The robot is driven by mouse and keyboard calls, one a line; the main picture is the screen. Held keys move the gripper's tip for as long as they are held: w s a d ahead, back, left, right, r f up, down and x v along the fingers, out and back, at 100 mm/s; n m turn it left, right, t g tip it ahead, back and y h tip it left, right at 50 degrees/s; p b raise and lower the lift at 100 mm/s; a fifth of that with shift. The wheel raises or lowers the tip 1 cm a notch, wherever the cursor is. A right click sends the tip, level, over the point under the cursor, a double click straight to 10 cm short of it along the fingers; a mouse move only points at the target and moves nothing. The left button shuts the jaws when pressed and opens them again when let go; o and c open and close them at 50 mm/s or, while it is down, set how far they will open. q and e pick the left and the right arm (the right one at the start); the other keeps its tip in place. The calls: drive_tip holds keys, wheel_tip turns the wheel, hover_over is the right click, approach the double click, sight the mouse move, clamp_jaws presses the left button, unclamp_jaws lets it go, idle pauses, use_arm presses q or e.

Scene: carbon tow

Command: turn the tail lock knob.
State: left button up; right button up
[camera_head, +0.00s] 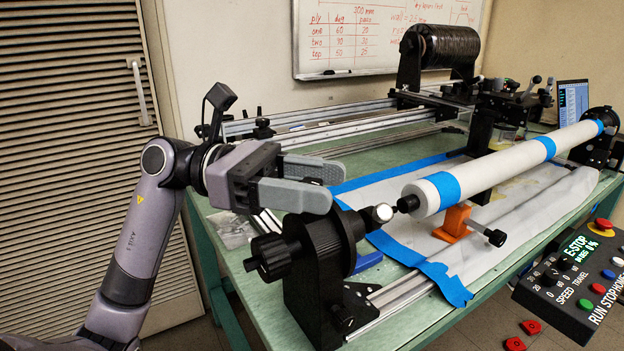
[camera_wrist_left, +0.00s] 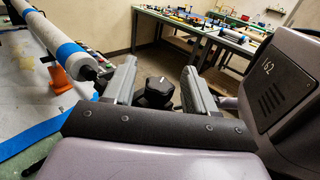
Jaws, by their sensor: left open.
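The black tailstock (camera_head: 318,250) stands at the near left end of the bench. A ridged black knob (camera_head: 268,257) sticks out of its left side; I cannot tell for certain that this is the tail lock knob. In the left wrist view a black faceted part with a pale mark (camera_wrist_left: 155,90) shows between the fingers, beyond the tips. My left gripper (camera_head: 322,185) is open and empty, above and behind the tailstock, fingers pointing right. It also shows open in the left wrist view (camera_wrist_left: 160,75). My right gripper is not in view.
A white tube with blue bands (camera_head: 510,165) runs from the tailstock to the far chuck. An orange support (camera_head: 453,222) stands under it. A control box (camera_head: 580,275) with an E-stop is at the right. Rails and a dark spool (camera_head: 440,55) are behind.

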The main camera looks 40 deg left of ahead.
use_arm(q)
drive_tip(key=c, duration=1)
drive_tip(key=shift+o, duration=0.2)
drive_tip(key=shift+f+m+g+b, duration=0.15)
drive_tip(key=shift+m+g+b, duration=0.55)
drive_tip(key=shift+g, duration=0.4)
drive_tip(key=m+g, duration=0.1)
drive_tip(key=g, duration=0.1)
drive_tip(key=shift+m+g+h+b, duration=0.3)
drive_tip(key=shift+m+g+h, duration=0.1)
drive_tip(key=shift+m+g, duration=0.8)
drive_tip(key=shift+g, duration=0.4)
drive_tip(key=o, duration=1)
drive_tip(key=shift+c, duration=0.2)
